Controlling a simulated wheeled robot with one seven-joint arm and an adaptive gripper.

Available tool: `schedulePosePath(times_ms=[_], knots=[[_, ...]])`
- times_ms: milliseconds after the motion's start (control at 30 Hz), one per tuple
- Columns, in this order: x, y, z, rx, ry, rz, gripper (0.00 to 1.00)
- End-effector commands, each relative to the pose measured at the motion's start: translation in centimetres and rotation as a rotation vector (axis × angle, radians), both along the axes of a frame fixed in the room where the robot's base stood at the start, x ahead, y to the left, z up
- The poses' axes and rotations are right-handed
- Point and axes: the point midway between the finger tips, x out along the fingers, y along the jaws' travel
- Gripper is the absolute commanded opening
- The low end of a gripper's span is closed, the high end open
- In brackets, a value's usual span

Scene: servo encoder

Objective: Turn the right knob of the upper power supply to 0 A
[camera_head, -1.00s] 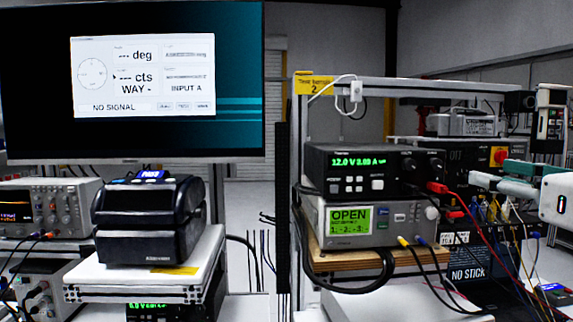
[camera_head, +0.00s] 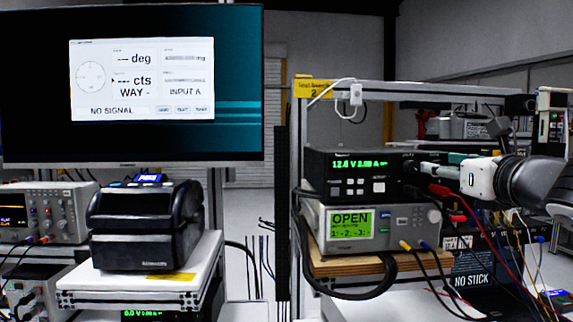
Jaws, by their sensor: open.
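The upper power supply (camera_head: 322,168) is a black box with a green display, on top of a grey instrument at the right. Whether a finger touches the knob cannot be told.
The grey instrument (camera_head: 322,222) below shows OPEN on a green screen. Red, yellow and black cables (camera_head: 440,268) hang in front. A metal frame (camera_head: 300,120) stands around the stack. A monitor (camera_head: 30,90) reading NO SIGNAL and a black device (camera_head: 145,225) are at left.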

Motion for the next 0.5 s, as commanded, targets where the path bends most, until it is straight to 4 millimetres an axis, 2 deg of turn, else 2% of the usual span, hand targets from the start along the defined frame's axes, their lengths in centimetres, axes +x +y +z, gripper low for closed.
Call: schedulePosePath(times_ms=[167,333,500], knots=[[-0.02,-0.01,0.0,0.0,0.0,0.0,0.41],[-0.03,-0.02,-0.01,0.0,0.0,0.0,0.02],[-0.04,-0.03,-0.01,-0.001,0.0,-0.001,0.0]])
